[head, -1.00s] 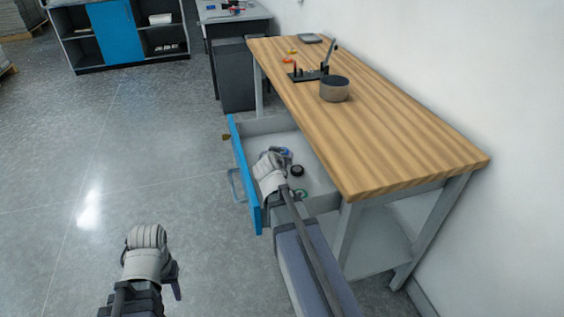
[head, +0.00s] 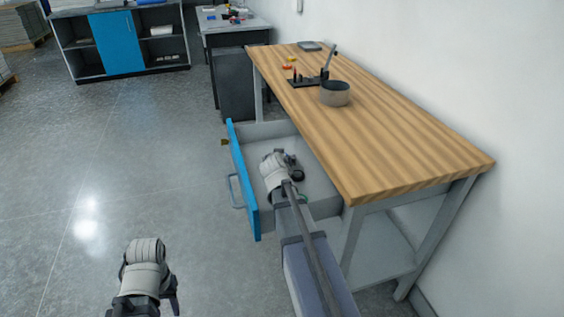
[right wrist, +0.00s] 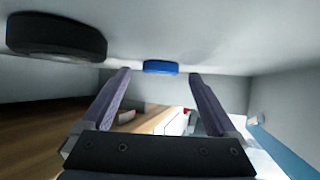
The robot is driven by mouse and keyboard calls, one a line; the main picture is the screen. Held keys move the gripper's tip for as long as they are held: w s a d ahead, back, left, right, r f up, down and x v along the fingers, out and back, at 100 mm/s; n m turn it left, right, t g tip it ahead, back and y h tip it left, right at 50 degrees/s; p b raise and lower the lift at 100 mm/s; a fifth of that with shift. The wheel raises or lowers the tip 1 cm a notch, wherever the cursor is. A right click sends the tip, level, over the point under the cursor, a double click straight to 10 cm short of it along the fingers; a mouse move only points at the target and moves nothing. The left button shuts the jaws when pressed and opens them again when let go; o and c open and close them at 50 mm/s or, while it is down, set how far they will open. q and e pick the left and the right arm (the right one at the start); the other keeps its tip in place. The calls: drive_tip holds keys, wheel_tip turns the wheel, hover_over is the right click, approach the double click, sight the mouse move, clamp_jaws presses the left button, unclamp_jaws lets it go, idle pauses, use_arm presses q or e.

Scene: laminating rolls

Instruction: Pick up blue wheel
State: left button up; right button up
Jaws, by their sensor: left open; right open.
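The blue wheel (right wrist: 161,67) lies on the pale drawer floor. In the right wrist view it appears between and beyond the two fingers of my right gripper (right wrist: 158,74), which is open and empty. In the head view my right gripper (head: 291,158) is low inside the open drawer and hides the blue wheel. My left gripper (head: 173,297) hangs over the floor at the lower left, away from the drawer, and is open. Its fingers show only partly.
A black wheel (right wrist: 56,37) lies near the right gripper. The drawer's blue front (head: 242,185) and side walls bound the space. The wooden tabletop (head: 385,130) overhangs the drawer. The floor at left is clear.

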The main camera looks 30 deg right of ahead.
drive_tip(key=shift+w+d+f, duration=0.25)
drive_tip(key=shift+w+f, duration=0.05)
drive_tip(key=shift+w, duration=0.1)
drive_tip(key=shift+s+r, duration=0.1)
drive_tip(key=shift+c, duration=0.5)
drive_tip(key=c, duration=1.3)
